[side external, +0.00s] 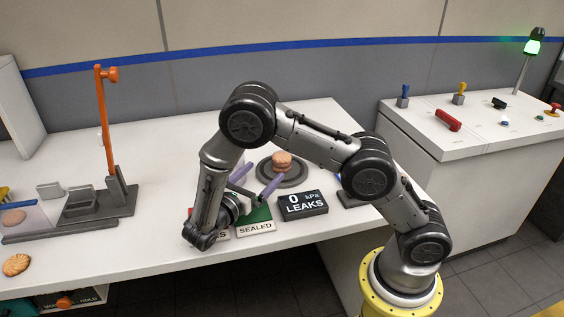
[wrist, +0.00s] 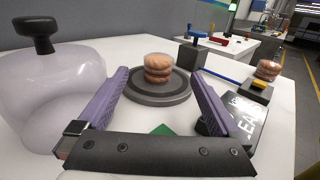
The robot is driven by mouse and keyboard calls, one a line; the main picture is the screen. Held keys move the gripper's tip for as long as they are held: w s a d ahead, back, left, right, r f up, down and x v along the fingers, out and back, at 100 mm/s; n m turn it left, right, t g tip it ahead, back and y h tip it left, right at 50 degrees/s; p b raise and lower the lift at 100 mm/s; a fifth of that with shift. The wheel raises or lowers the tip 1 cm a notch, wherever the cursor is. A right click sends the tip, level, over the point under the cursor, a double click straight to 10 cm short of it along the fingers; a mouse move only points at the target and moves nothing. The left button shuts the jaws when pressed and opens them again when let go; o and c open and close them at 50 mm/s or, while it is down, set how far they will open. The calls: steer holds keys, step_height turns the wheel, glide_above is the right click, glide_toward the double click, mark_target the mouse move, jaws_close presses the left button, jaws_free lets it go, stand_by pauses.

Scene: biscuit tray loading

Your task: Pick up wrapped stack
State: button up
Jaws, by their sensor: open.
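A stack of round brown biscuits (side external: 282,161) sits upright on a dark round plate (side external: 298,180). In the wrist view the stack (wrist: 158,68) is near the middle, on the same plate (wrist: 150,99); a clear wrap is hard to make out. My gripper (side external: 267,170) has purple fingers spread apart and empty. It points at the stack from the near left. In the wrist view the stack shows beyond and between the fingertips (wrist: 159,74), apart from both fingers.
A pale dome with a black knob (wrist: 58,95) stands close at left in the wrist view. A black "0 kPa LEAKS" display (side external: 303,205) and a "SEALED" sign (side external: 256,230) lie near the front edge. Another biscuit stack (wrist: 268,70) shows at right. An orange post (side external: 103,120) stands left.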

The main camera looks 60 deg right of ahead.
mark_target(276, 159)
steer(key=shift+w+d+f, duration=0.1)
steer(key=shift+w+f, duration=0.05)
steer(key=d, duration=0.8)
steer(key=shift+d+f, duration=0.15)
steer(key=shift+d, duration=1.25)
steer(key=shift+d+f, duration=0.15)
steer(key=shift+d, duration=1.2)
steer(key=shift+c, duration=0.2)
steer(key=c, duration=0.9)
